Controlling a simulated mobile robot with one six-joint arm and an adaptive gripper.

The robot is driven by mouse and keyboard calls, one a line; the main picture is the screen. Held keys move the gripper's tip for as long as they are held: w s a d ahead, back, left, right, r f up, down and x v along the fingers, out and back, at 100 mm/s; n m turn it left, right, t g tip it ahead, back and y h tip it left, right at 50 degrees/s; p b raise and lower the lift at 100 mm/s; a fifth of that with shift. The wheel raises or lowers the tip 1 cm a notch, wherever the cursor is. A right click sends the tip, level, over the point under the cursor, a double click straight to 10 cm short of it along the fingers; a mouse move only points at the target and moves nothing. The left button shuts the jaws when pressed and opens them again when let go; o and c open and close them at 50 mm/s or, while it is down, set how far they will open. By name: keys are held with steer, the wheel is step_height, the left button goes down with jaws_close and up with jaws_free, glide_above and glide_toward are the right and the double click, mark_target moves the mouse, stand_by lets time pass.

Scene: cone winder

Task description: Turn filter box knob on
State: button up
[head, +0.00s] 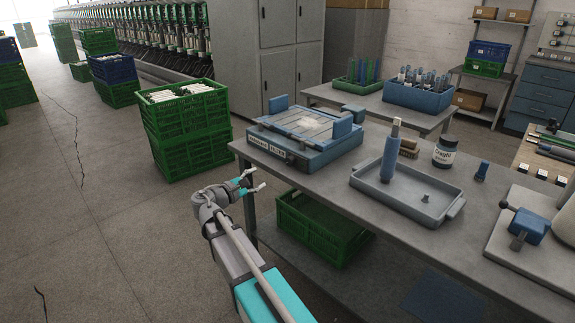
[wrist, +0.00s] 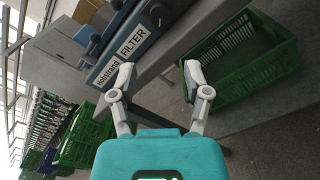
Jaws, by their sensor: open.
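The filter box (head: 318,153) is a blue-grey box with a slatted top on the near left corner of the grey table. Its front carries a white label reading FILTER, which also shows in the wrist view (wrist: 122,56). A small dark knob (head: 290,158) sits on the front face beside the label; in the wrist view the knob (wrist: 156,17) is near the top edge. Which way it is turned is too small to tell. My gripper (head: 255,180) is open and empty, in front of the table's left corner, apart from the box. In the wrist view its fingertips (wrist: 158,71) are spread below the knob.
A green crate (head: 318,228) stands under the table (head: 330,187). Stacked green crates (head: 188,135) stand on the floor at left. A blue tray (head: 400,196) with an upright blue cylinder and a dark jar (head: 445,151) are farther right.

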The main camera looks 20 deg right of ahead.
mark_target(288, 162)
steer(key=shift+d, duration=0.15)
steer(key=shift+x, duration=6.75)
jaws_close()
